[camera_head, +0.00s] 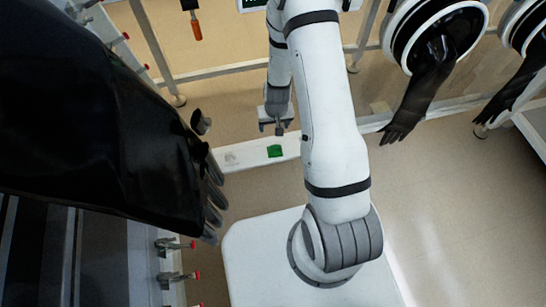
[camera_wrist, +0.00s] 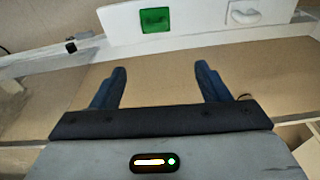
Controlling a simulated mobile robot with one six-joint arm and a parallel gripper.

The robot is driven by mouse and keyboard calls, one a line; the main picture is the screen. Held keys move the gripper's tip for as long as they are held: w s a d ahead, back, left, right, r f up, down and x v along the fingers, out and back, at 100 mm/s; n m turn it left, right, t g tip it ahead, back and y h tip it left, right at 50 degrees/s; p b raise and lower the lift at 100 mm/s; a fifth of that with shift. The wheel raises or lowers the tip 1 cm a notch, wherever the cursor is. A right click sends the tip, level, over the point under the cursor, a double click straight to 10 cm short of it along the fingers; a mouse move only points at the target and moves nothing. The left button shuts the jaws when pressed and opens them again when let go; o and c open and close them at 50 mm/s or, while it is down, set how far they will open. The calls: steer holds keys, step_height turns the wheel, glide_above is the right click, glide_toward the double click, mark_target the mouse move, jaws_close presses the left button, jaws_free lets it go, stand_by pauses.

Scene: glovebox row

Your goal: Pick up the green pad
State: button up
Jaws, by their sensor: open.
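The green pad (camera_head: 275,151) lies on a narrow white ledge (camera_head: 290,143) in the head view, below my gripper (camera_head: 277,128) in the picture. The pad also shows in the wrist view (camera_wrist: 155,20) as a green square on a white surface, beyond the fingertips and between them, left of centre. My gripper in the wrist view (camera_wrist: 162,75) has its two dark blue fingers wide apart. Nothing is between the fingers, and they are apart from the pad.
A small white object (camera_head: 231,158) lies left of the pad; it also shows in the wrist view (camera_wrist: 244,12). A large black glove (camera_head: 213,195) hangs close on the left. Another black glove (camera_head: 405,115) hangs from a round port at the right. An orange-handled tool (camera_head: 196,29) hangs at the top.

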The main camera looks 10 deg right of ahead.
steer(key=b, duration=0.3)
glide_above(275, 145)
steer(key=s, duration=0.2)
steer(key=f, duration=1)
steer(key=shift+w+a, duration=0.2)
steer(key=shift+w, duration=0.05)
steer(key=f+b, duration=0.1)
steer(key=f, duration=0.1)
steer(key=w+f+b, duration=0.1)
steer(key=f+b, duration=0.1)
steer(key=f, duration=0.1)
steer(key=shift+w+d+f, duration=0.15)
steer(key=shift+f, duration=0.2)
steer(key=c, duration=1.1)
steer(key=shift+o, duration=0.2)
step_height(275, 145, up, 10)
steer(key=p, duration=0.7)
steer(key=shift+r, duration=0.1)
